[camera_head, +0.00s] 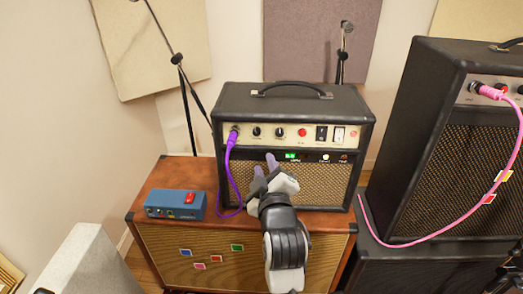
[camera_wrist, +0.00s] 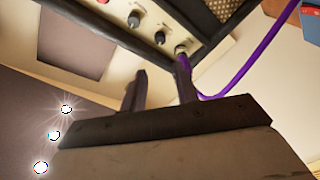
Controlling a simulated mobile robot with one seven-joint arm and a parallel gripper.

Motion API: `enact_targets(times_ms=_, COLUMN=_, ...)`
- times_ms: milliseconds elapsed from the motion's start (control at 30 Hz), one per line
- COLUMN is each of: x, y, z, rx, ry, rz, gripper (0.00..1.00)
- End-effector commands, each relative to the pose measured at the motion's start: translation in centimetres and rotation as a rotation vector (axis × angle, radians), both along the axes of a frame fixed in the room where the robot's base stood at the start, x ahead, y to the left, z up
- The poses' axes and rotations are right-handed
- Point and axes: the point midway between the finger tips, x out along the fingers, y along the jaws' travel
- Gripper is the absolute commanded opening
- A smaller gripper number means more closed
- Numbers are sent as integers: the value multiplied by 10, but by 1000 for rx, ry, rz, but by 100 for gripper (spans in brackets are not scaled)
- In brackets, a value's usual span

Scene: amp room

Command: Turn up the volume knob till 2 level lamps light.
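The small black amp (camera_head: 230,180) stands on a brown cabinet. Its cream panel carries two black knobs, the left knob (camera_head: 256,132) and the right knob (camera_head: 279,132); their labels are too small to read. Both knobs also show in the wrist view, the left knob (camera_wrist: 160,38) and the right knob (camera_wrist: 134,20). Below the panel, a green light (camera_head: 291,156) is lit, with a yellowish lamp (camera_head: 325,157) and a dim orange one (camera_head: 343,158) to its right. I cannot count the lit level lamps surely. My gripper (camera_head: 265,167) is open and empty before the grille, below the knobs; its fingers (camera_wrist: 160,75) stand apart.
A purple cable (camera_head: 228,165) is plugged in left of the knobs and hangs down left of my gripper. A red light (camera_head: 302,132) and two switches are right of the knobs. A blue pedal (camera_head: 176,204) sits left on the brown cabinet (camera_head: 160,180). A larger amp (camera_head: 430,150) stands right.

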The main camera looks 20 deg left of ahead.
Motion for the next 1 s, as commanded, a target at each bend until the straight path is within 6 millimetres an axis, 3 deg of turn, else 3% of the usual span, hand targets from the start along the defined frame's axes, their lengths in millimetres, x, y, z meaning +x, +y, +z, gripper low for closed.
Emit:
enact_targets(times_ms=567, x=-2, y=10, z=-1, rx=148, ry=75, rz=-67, gripper=30)
enact_targets(times_ms=767, x=22, y=21, z=0, rx=149, ry=75, rz=-66, gripper=30)
enact_targets(times_ms=1000, x=70, y=42, z=2, rx=149, ry=75, rz=-66, gripper=30)
